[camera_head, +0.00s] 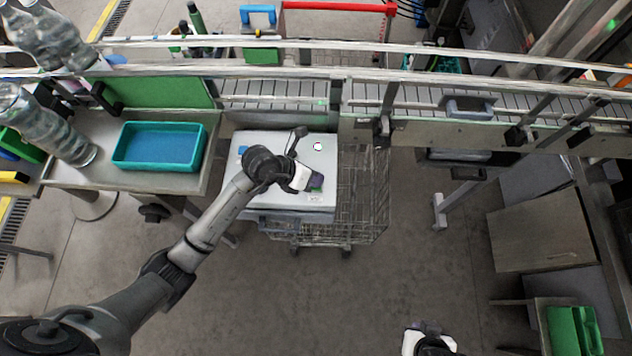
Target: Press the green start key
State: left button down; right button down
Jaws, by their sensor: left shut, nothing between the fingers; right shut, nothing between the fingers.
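The labeller is a pale grey box (262,196) standing on a wire cart, below the conveyor. My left arm reaches over its top from the left. My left gripper (317,182) is shut and empty over the right part of the box's top. A small green patch (316,190), perhaps the green start key, shows right at the fingertips and is partly covered; I cannot tell whether they touch it. A small round white spot with colour (318,146) is on the box's upper right. My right gripper (430,342) is at the bottom edge, partly cut off, away from the box.
A conveyor (275,92) runs across behind the box. A teal tray with a blue inside (115,157) stands on the bench at left. The wire cart (362,195) extends right of the box. A green bin (575,330) is at lower right. The middle floor is clear.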

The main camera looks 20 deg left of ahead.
dwell(0.4)
pick_arm(q)
jog(key=shift+r+p, duration=0.85)
notch_tip(320, 180, up, 5)
jog(key=p, duration=0.4)
jog(key=shift+r+p, duration=0.1)
jog(key=shift+p, duration=0.2)
dwell(0.5)
